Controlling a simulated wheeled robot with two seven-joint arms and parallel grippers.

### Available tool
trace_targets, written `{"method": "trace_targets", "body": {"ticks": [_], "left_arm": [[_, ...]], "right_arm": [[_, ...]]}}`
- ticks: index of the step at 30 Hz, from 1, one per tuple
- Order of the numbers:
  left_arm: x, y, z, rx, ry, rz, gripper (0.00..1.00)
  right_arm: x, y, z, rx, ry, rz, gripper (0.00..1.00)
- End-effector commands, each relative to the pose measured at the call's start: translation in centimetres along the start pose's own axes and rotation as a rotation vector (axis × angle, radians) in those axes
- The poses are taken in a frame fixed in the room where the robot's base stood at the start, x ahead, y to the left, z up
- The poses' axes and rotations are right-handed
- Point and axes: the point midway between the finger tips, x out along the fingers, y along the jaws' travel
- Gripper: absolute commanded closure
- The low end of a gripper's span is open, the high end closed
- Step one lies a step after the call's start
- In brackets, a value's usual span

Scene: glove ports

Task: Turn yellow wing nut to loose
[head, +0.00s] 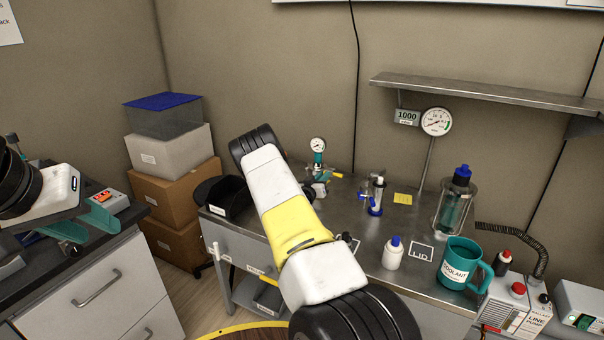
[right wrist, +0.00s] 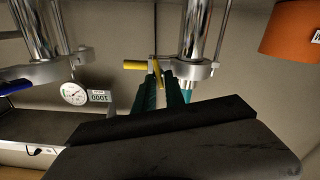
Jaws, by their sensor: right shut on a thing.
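The yellow wing nut (right wrist: 135,65) shows near the middle of the right wrist view, between two metal posts. Part of it is hidden by my fingers. A small yellow piece beside the gauge fitting in the head view (head: 337,175) appears to be the same nut. My right gripper (right wrist: 159,78) has its teal fingers close together and shut on the yellow wing nut. In the head view my right arm hides most of this gripper. My left gripper (head: 82,227) is open and apart from the nut, over the left counter.
A pressure gauge (head: 318,145) stands behind my right arm. The metal bench (head: 395,262) also holds a white bottle (head: 393,254), a teal coolant mug (head: 461,262) and a glass vessel (head: 455,205). A black bin (head: 228,197) sits at its left end. A shelf (head: 480,90) hangs above.

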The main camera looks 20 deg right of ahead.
Motion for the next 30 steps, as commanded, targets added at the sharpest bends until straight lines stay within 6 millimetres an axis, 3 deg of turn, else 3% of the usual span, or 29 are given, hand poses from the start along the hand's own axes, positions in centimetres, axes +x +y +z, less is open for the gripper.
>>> {"method": "trace_targets", "body": {"ticks": [30], "left_arm": [[0.00,0.00,0.00,0.000,0.000,0.000,0.64]], "right_arm": [[-0.03,-0.99,0.51,-0.921,0.000,-0.002,1.00]]}}
